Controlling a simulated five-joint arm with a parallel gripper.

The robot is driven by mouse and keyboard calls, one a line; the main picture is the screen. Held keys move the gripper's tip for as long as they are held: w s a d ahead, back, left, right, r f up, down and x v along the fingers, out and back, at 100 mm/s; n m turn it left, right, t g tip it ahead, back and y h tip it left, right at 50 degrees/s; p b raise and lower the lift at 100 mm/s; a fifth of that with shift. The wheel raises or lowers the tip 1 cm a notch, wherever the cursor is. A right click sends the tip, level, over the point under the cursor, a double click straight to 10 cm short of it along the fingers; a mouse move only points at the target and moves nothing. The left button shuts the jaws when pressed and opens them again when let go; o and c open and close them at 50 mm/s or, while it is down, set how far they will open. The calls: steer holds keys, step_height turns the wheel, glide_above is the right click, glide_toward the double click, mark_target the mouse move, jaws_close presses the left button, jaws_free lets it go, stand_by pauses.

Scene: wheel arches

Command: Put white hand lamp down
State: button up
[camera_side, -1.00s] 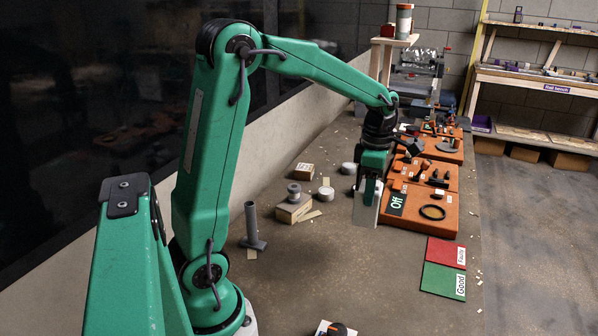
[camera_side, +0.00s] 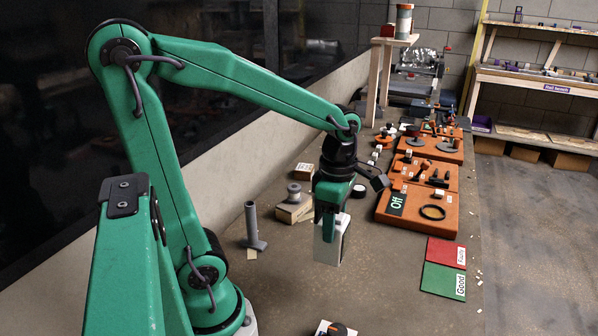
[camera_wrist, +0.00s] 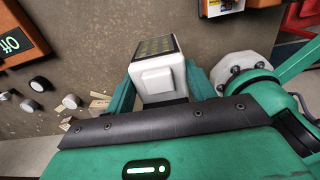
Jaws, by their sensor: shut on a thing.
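My gripper (camera_side: 330,212) hangs from the arm over the middle of the bench and is shut on the white hand lamp (camera_side: 328,248). The lamp points downward below the jaws; a gap to the bench top cannot be judged surely. In the wrist view the lamp (camera_wrist: 160,80) is a white block with a dark face bearing yellowish cells, held between the two green fingers of my gripper (camera_wrist: 168,98).
Orange trays (camera_side: 404,220) with tools and an "Off" sign (camera_side: 397,203) stand right of the lamp. Red (camera_side: 446,252) and green (camera_side: 443,281) mats lie nearer. A grey post (camera_side: 252,226) and a spool on a wooden block (camera_side: 292,211) stand left. The bench in front is mostly clear.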

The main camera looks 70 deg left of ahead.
steer(key=shift+a, duration=0.1)
steer(key=a+f, duration=0.7)
steer(key=a, duration=0.4)
steer(key=shift+w+a, duration=0.25)
steer(key=shift+w, duration=0.15)
steer(key=shift+f, duration=0.15)
steer(key=shift+f, duration=1.85)
steer(key=shift+f, duration=0.2)
steer(key=o, duration=1.2)
steer(key=shift+o, duration=0.2)
steer(key=shift+r, duration=0.1)
